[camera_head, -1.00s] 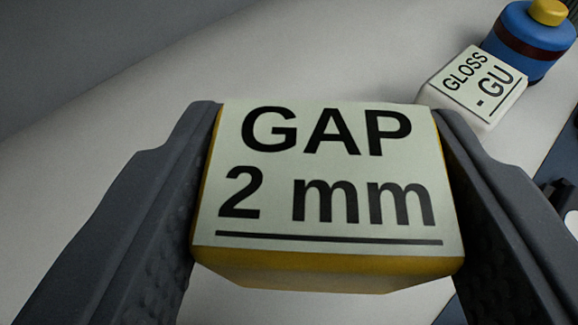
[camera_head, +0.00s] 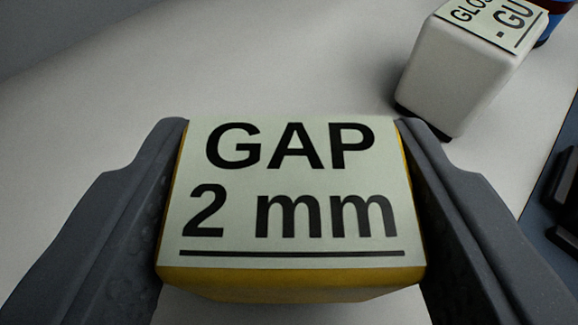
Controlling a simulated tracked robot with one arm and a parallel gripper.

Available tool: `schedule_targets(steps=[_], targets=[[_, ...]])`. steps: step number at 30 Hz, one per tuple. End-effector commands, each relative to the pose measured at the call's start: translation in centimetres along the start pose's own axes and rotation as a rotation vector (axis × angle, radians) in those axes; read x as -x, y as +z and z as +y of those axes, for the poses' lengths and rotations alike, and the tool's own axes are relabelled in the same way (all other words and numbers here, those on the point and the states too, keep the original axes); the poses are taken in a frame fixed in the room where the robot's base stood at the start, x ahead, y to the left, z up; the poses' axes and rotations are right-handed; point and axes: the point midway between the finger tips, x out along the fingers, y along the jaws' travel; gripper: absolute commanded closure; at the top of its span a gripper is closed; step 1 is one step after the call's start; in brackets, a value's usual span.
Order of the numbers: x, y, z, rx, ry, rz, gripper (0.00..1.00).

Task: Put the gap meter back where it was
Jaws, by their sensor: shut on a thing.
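The gap meter (camera_head: 290,273) is a yellow block with a pale label reading "GAP 2 mm". It fills the lower middle of the view. My gripper (camera_head: 291,135) is shut on it, one dark grey finger on the left side and one on the right. The meter's underside is hidden, so I cannot tell whether it touches the pale surface (camera_head: 250,70) beneath it.
A white gloss meter (camera_head: 455,75) marked "GLOSS - GU" stands at the upper right, close beyond my right finger. A blue object (camera_head: 556,22) is behind it, cut by the frame. Dark parts (camera_head: 565,195) lie at the right edge. The pale surface at left is clear.

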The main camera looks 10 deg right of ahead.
Motion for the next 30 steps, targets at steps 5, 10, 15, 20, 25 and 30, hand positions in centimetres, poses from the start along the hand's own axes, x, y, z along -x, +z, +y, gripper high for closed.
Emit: schedule_targets(steps=[5, 10, 15, 20, 25, 30], targets=[[-0.1, 0.8, 0.1, 0.005, 0.002, -0.011, 0.33], [-0.2, 1.0, 0.2, 0.007, 0.003, -0.014, 0.28], [-0.1, 1.0, 0.2, 0.008, 0.004, -0.017, 0.28], [0.2, -0.1, 0.1, 0.006, 0.003, -0.014, 0.28], [3.0, -0.5, 0.1, 0.007, 0.000, -0.014, 0.28], [6.5, -0.8, 0.1, 0.005, 0.000, -0.010, 0.28]])
